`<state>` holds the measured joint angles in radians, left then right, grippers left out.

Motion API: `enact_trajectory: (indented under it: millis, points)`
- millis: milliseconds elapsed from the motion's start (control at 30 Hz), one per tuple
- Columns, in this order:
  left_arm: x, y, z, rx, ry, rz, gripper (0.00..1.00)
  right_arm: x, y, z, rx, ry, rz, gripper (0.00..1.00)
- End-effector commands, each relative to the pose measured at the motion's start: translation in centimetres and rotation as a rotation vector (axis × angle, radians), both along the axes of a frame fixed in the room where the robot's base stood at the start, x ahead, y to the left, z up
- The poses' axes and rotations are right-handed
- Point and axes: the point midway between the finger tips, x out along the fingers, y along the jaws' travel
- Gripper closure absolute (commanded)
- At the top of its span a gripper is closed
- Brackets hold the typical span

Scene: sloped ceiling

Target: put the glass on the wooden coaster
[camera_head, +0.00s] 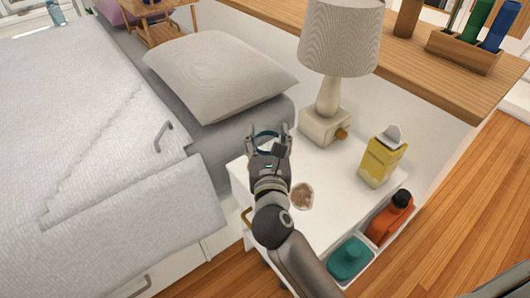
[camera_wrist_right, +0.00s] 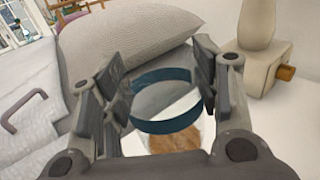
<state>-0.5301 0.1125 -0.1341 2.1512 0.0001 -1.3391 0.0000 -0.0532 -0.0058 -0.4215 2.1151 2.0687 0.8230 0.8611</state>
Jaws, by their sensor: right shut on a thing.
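The glass is clear with a dark blue band and shows between the fingers of my right gripper (camera_head: 268,140). In the head view only its blue band (camera_head: 264,134) shows clearly. In the right wrist view the glass (camera_wrist_right: 165,112) is between the two fingers (camera_wrist_right: 162,92), and the gripper is shut on it. A brown, wood-coloured round patch (camera_wrist_right: 176,139) shows below the glass, probably the coaster. I cannot tell whether the glass touches it. My left gripper is not in view.
A brownish round item (camera_head: 302,196) lies on the white nightstand (camera_head: 325,170). A lamp (camera_head: 326,115) and a yellow carton (camera_head: 382,158) stand there too. The bed with a pillow (camera_head: 218,75) is at left.

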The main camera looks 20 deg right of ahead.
Motion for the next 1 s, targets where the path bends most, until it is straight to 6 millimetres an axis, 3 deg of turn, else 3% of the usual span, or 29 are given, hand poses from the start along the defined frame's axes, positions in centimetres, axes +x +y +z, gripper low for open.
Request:
enact_trajectory:
  millis: [33, 367, 567, 733, 833, 1000]
  points:
    - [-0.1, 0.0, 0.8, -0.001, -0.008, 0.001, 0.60, 1.1, -0.2, -0.8, -0.004, -0.003, -0.001, 0.72]
    - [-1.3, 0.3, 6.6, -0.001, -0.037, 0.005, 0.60, 3.9, -0.6, -4.3, -0.001, -0.002, 0.000, 0.72]
    - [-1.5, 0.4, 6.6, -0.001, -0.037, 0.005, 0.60, 4.9, -0.7, -5.6, -0.002, -0.001, -0.001, 0.72]
    - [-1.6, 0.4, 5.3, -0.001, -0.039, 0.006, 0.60, 5.5, -0.8, -8.5, -0.003, 0.000, 0.000, 0.72]
    - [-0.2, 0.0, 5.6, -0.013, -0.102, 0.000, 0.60, 5.5, -0.8, -9.0, -0.002, -0.002, 0.000, 0.72]
    - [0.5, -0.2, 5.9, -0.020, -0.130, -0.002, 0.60, 5.5, -0.8, -9.2, -0.001, -0.003, -0.001, 0.72]
